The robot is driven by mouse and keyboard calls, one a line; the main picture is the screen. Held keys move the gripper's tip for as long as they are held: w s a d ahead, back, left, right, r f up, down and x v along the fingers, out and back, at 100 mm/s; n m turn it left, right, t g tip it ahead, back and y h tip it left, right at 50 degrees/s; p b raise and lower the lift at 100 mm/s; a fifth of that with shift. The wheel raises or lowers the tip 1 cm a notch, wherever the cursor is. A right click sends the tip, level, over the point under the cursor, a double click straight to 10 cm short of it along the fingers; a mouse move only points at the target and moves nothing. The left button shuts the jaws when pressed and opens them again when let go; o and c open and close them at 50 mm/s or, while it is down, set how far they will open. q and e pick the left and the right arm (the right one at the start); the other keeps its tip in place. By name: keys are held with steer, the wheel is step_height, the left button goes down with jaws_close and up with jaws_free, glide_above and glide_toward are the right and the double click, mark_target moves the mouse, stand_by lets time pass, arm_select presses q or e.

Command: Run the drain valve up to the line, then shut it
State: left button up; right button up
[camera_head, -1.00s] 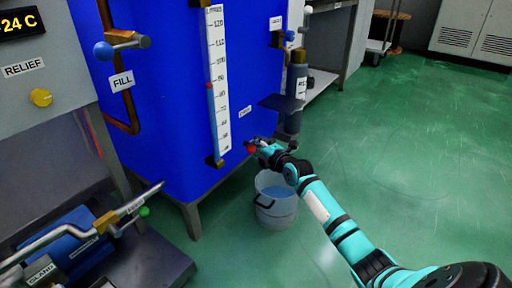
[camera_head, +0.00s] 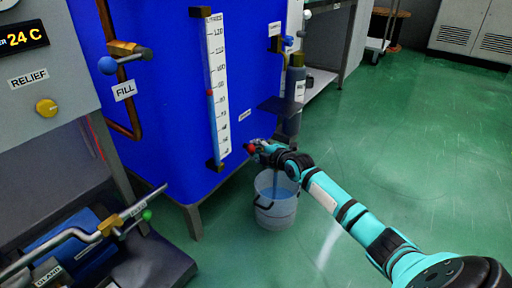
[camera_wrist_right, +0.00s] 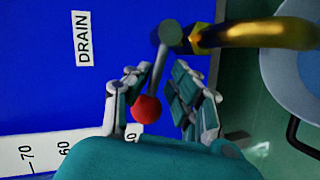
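The drain valve's lever with a red ball knob (camera_head: 251,149) sits low on the blue tank (camera_head: 185,110). In the right wrist view the red knob (camera_wrist_right: 146,108) lies between the fingers of my right gripper (camera_wrist_right: 160,98), nearer the left finger. The fingers are apart, with a gap on the right side. My right gripper also shows in the head view (camera_head: 262,150). A brass spout (camera_wrist_right: 260,33) leaves the valve. A clear bucket (camera_head: 276,212) stands below with bluish water; a faint bluish streak shows above it. The white gauge (camera_head: 217,100) has a red mark (camera_head: 209,92). My left gripper is out of view.
A fill valve with a blue knob (camera_head: 107,66) is at the upper left of the tank. A yellow relief knob (camera_head: 47,108) is on the grey panel. A green-knobbed lever (camera_head: 146,215) is at the lower left. The green floor to the right is clear.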

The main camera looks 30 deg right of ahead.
steer(key=shift+o, duration=0.7)
steer(key=shift+r, duration=0.15)
steer(key=v, duration=1.2)
